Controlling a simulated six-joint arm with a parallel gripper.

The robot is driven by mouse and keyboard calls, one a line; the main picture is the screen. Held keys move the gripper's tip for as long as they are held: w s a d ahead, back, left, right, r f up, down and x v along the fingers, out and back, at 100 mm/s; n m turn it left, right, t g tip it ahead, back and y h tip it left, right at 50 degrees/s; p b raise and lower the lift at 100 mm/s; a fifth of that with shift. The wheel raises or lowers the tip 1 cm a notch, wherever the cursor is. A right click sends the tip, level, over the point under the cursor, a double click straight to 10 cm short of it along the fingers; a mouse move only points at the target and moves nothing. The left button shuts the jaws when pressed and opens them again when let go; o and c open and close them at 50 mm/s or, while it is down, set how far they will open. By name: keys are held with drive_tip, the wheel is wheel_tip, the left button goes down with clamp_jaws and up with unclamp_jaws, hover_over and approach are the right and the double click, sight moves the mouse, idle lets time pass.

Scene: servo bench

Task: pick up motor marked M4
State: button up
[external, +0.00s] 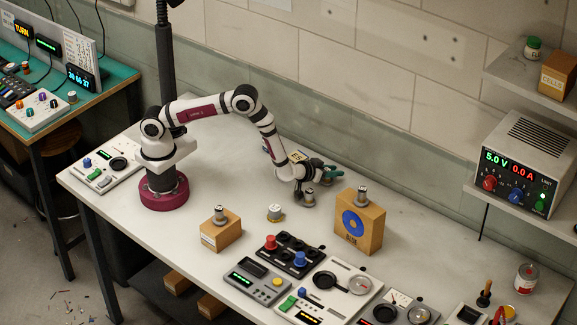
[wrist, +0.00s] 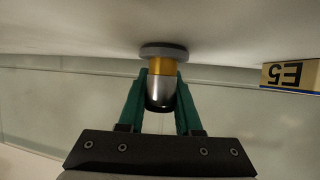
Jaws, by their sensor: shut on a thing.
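My gripper (wrist: 160,82) has green fingers on either side of a motor (wrist: 162,92) in the wrist view. The fingers are shut on its silver body; a gold band and a flat grey disc show beyond. No marking is readable on it, so I cannot tell whether it is M4. In the external view my gripper (external: 332,173) is low over the back middle of the bench, and its held motor is hard to make out. Other motors stand on the small box (external: 219,213), on the bench (external: 274,211) and on the blue-disc box (external: 361,194). Their marks are unreadable.
The tall cardboard box (external: 371,233) stands right of my gripper, the small box (external: 220,237) to the left front. Panels with knobs and dials (external: 290,252) fill the front. A power supply (external: 524,166) sits on the right shelf. A box labelled E5 (wrist: 290,75) shows in the wrist view.

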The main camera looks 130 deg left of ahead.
clamp_jaws()
